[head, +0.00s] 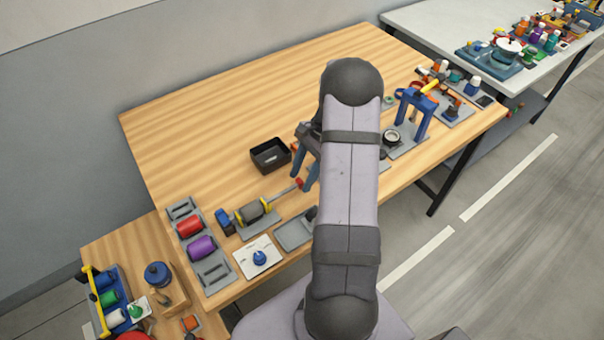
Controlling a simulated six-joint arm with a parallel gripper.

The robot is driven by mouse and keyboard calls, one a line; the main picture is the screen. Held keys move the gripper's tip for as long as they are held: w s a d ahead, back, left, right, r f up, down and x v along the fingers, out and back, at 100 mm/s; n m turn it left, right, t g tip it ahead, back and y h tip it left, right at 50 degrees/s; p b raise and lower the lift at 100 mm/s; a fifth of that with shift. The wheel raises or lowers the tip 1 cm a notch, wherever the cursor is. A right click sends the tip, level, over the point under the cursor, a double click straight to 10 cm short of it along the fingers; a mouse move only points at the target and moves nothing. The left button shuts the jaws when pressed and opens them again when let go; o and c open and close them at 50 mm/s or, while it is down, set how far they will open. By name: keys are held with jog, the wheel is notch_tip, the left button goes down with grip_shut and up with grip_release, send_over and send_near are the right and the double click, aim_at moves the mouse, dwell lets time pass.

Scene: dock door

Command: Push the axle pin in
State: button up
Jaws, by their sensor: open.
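The axle pin (284,193) is a thin grey rod with a red head (299,184). It sticks out to the upper right from a low stand with yellow brackets (240,216) that hold a dark roller (252,211). A long part of the rod is outside the brackets. My gripper (301,182) points down with its blue fingers open. In this view the red head shows between the fingertips; I cannot tell whether they touch it. My arm hides part of the gripper. How deep the pin sits inside the roller is hidden.
A black tray (270,154) stands behind the pin. A grey rack (212,270) with red and purple rollers is at left. A white plate with a blue knob (260,257) and a grey tray (293,234) lie in front. The table's back left (200,125) is clear.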

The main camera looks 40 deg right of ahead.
aim_at(272, 198)
jog(key=shift+a+f, duration=0.1)
jog(key=shift+f, duration=0.1)
grip_shut()
jog(key=a, duration=0.9)
jog(key=shift+p, duration=0.35)
grip_release()
jog(key=shift+a, duration=0.1)
jog(key=shift+r, duration=0.1)
